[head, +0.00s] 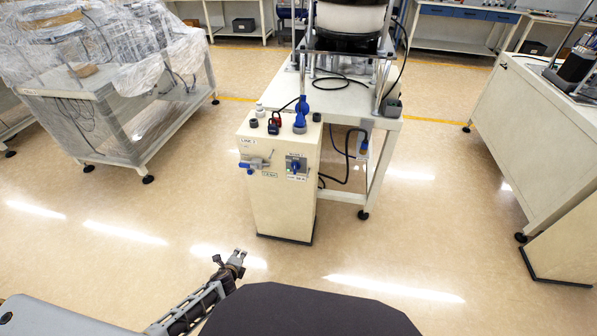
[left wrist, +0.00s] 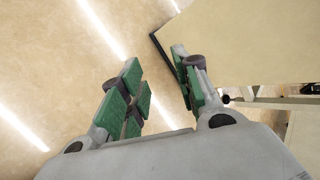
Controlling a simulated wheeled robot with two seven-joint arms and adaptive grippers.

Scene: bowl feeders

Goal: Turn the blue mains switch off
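The blue mains switch (head: 296,166) is a small blue knob on a grey square plate, on the upper front of a cream cabinet (head: 283,210). My left gripper (head: 238,256) is low in front of the cabinet, below and left of the switch and apart from it. In the left wrist view its green-padded fingers (left wrist: 160,82) are spread with only floor between them. The cabinet's pale side (left wrist: 250,45) seems to show at upper right there; the switch is not visible in that view. My right gripper is not in view.
A blue-handled valve (head: 254,163) sits left of the switch. Plugs and a padlock-like red and dark item (head: 274,122) stand on the cabinet top. A bench (head: 335,100) with a feeder stands behind. A plastic-wrapped bench (head: 110,100) is left. Floor before the cabinet is clear.

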